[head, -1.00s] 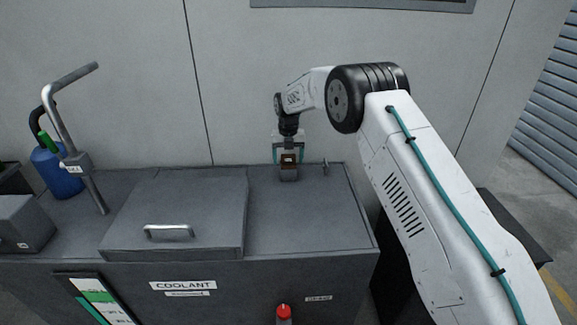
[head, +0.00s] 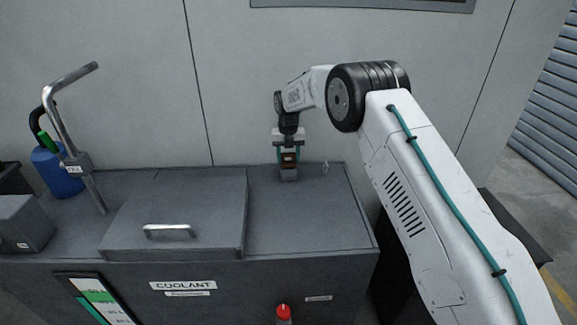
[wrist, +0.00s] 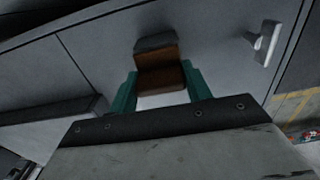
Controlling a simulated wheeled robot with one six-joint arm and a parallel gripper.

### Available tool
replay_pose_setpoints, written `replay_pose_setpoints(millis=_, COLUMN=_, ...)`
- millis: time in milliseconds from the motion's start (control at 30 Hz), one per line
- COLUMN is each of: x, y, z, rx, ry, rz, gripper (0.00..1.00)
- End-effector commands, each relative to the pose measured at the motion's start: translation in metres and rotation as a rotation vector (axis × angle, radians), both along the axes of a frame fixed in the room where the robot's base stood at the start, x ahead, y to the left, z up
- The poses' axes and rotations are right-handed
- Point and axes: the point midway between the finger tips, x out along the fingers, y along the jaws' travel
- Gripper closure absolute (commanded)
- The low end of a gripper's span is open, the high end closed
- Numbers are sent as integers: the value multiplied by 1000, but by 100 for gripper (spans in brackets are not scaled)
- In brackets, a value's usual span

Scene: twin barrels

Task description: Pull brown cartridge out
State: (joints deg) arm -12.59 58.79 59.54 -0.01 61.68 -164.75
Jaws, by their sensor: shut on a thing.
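The brown cartridge (head: 289,157) is at the back right of the grey coolant unit's top, above a small grey socket (head: 289,174). My gripper (head: 288,156) points down there, with its teal fingers on either side of the cartridge. In the wrist view the brown cartridge (wrist: 160,76) sits between the teal fingers (wrist: 160,88), and my gripper is shut on it. A dark grey piece (wrist: 156,42) shows at the cartridge's far end. I cannot tell whether the cartridge's lower end is still inside the socket.
A small metal lever (head: 325,168) stands right of the socket. A closed lid with a handle (head: 170,231) covers the middle of the unit (head: 300,225). A bent pipe (head: 75,125) and a blue container (head: 55,175) stand at left. The wall is close behind.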

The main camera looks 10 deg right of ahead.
Motion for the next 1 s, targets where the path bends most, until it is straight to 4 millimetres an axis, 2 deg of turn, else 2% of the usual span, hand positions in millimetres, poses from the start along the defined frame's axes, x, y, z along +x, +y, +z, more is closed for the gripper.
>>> replay_pose_setpoints(millis=567, x=0, y=0, z=9, rx=0, ry=-1, rz=0, gripper=82)
replay_pose_setpoints(millis=1000, x=0, y=0, z=30, rx=0, ry=-1, rz=0, gripper=82)
